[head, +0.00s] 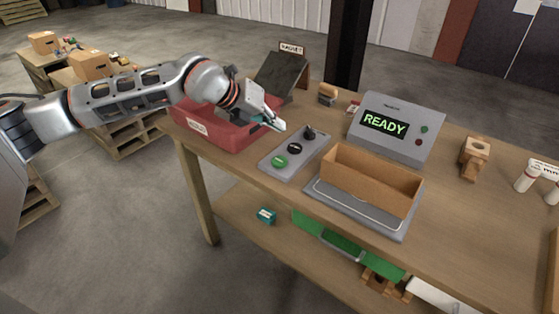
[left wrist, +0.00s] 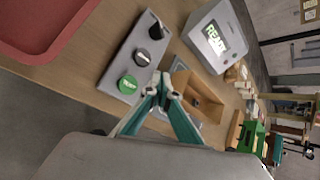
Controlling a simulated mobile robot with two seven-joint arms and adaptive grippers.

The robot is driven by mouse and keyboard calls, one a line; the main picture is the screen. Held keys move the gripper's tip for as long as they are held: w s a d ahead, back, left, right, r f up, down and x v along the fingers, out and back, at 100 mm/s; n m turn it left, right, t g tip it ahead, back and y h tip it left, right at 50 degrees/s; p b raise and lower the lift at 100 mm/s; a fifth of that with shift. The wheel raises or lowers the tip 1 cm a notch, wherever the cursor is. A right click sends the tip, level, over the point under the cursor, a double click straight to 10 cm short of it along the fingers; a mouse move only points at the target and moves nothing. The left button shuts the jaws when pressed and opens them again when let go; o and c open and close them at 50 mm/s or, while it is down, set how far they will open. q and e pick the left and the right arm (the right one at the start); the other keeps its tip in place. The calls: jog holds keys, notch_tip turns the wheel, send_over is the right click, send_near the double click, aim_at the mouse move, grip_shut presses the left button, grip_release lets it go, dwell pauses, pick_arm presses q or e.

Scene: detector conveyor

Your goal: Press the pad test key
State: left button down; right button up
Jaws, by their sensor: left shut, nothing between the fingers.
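A grey control box (head: 293,153) lies on the workbench, with a green round button (head: 280,161), a black round button (head: 295,148) and a black knob (head: 309,133). The green button (left wrist: 127,85) and the black button (left wrist: 142,57) also show in the left wrist view. The button labels are too small to read, so I cannot tell which is the pad test key. My left gripper (head: 281,125) is shut and empty, above the bench between the red bin and the box. Its teal fingertips (left wrist: 163,86) meet in the left wrist view. My right gripper is out of view.
A red bin (head: 192,124) stands left of the box. A wooden tray (head: 360,186) sits on a grey pad (head: 344,205) to the right. Behind it, a grey console (head: 412,113) displays READY. A wooden piece (head: 475,157) stands farther right.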

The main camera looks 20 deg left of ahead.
pick_arm(q)
jog(key=b, duration=0.4)
send_over(277, 161)
notch_tip(277, 161, down, 8)
jog(key=shift+r, duration=0.1)
jog(key=shift+f, duration=0.5)
jog(key=shift+f, duration=0.1)
dwell(0.8)
jog(key=shift+f, duration=0.3)
